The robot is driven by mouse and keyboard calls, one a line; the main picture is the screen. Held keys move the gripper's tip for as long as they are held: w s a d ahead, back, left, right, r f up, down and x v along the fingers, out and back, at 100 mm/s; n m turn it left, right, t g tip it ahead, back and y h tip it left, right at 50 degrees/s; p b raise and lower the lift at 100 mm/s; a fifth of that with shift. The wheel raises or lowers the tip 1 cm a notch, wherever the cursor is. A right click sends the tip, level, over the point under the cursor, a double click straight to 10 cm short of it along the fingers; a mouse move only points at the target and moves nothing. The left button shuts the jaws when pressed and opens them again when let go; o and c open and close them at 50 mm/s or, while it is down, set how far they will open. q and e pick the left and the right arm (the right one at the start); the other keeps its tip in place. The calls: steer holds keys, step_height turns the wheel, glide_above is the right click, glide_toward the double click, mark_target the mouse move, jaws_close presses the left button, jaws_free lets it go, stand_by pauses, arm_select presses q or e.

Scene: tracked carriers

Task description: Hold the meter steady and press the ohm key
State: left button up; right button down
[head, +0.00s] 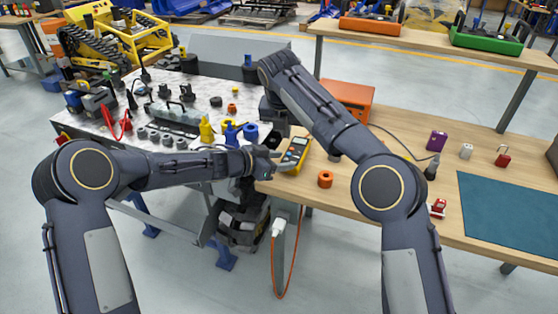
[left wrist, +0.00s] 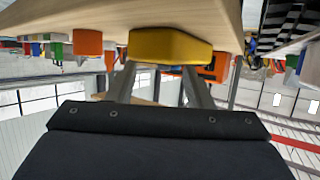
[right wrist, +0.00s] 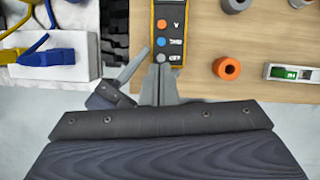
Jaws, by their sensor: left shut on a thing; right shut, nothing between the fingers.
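The yellow meter (head: 294,154) lies at the near left corner of the wooden bench. In the right wrist view the meter (right wrist: 183,20) shows an orange, a blue and a grey key in a column on its dark face. My left gripper (head: 277,163) is shut on its near end; the left wrist view shows the yellow body (left wrist: 170,47) between the fingers. My right gripper (right wrist: 162,72) is shut and empty, its tips at the lowest, grey key (right wrist: 161,58). I cannot tell whether they touch it. My right arm largely hides this hand in the head view.
An orange ring (head: 325,179) stands right of the meter, and an orange case (head: 347,98) lies behind it. A white-topped table (head: 160,120) with several fittings stands at left. A teal mat (head: 510,215) lies at right. An orange cable hangs below the bench edge.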

mark_target(289, 154)
steer(key=w+m+y, duration=0.1)
steer(key=m+y, duration=0.1)
steer(key=m, duration=0.9)
steer(key=w+d+r+m+t+y, duration=0.1)
steer(key=m+y, duration=0.2)
steer(key=m, duration=0.8)
steer(key=w+m+t+y, duration=0.1)
steer(key=m+y, duration=0.1)
steer(key=m, duration=0.9)
steer(key=shift+w+d+r+m, duration=0.15)
steer(key=shift+d+r+m, duration=0.15)
steer(key=shift+d+r, duration=0.05)
steer(key=shift+f, duration=4.4)
